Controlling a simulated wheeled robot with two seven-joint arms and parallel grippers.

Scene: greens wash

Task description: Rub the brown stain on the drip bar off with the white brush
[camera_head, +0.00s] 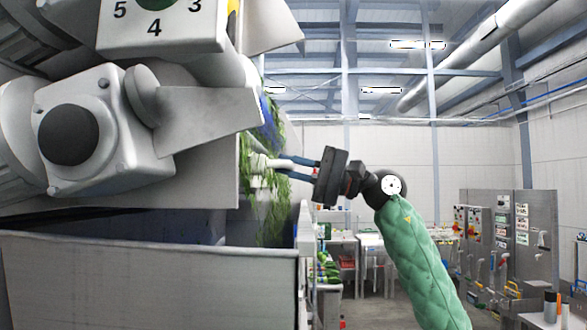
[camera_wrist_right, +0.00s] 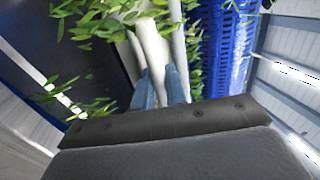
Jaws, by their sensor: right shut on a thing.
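My right gripper (camera_head: 284,167) reaches in from the right at the end of a green-sleeved arm, beside hanging greens. Its blue fingers are shut on a pale, rounded thing (camera_head: 265,162), which I take to be the white brush. In the right wrist view, the fingers (camera_wrist_right: 162,78) close around a broad cream-white piece (camera_wrist_right: 152,45), with another pale bar-like piece close beside it. I cannot tell clearly which pale piece is the drip bar. Leaves and the fingers partly cover them. I see no brown stain. My left gripper is not in view.
A large grey machine with a numbered dial (camera_head: 150,32) fills the left, above a grey metal trough (camera_head: 150,280). Green leaves (camera_head: 270,205) hang around the gripper. A blue crate (camera_wrist_right: 226,45) stands close on the right in the wrist view. Open floor lies beyond my arm.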

